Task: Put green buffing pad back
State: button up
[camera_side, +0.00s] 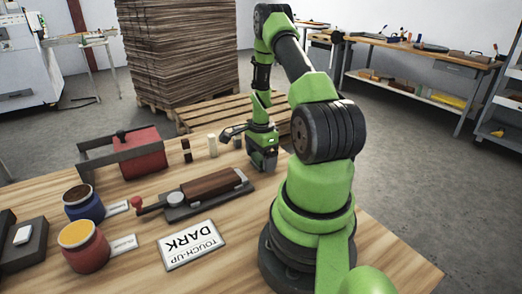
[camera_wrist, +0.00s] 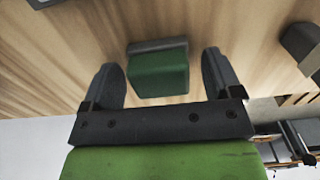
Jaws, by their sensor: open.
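The green buffing pad (camera_wrist: 160,73) shows in the wrist view as a green block with a grey strip along its far edge. It lies on the wooden tabletop, in line with the gap between my fingers. My gripper (camera_wrist: 160,62) is open, with one dark finger on either side of the pad and a visible gap on both sides. In the side view my gripper (camera_side: 264,168) points down low over the table near its far edge. I cannot make out the pad there.
Small blocks (camera_side: 212,146) stand left of my gripper. Nearer are a clamped brown block (camera_side: 211,187), a red box (camera_side: 140,158), a blue jar (camera_side: 83,205), a red jar (camera_side: 86,250) and a "TOUCH-UP DARK" sign (camera_side: 191,245). A dark object (camera_wrist: 301,42) is right in the wrist view.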

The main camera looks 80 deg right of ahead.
notch_tip(320, 180, up, 12)
jog(key=w+a+r+n+t+h, duration=0.1)
jog(key=w+a+r+n, duration=0.4)
jog(key=a+r, duration=0.15)
jog(key=a+r+n+t, duration=0.2)
jog(key=a+r+n, duration=0.3)
jog(key=a, duration=0.3)
jog(key=a+r+n+t, duration=0.2)
jog(key=a+r+n, duration=0.3)
jog(key=a, duration=0.3)
jog(key=s+a+r+n+t+y, duration=0.2)
jog(key=s+a+n, duration=0.3)
jog(key=a+n, duration=0.3)
jog(key=shift+s+y, duration=0.3)
jog(key=shift+y, duration=0.2)
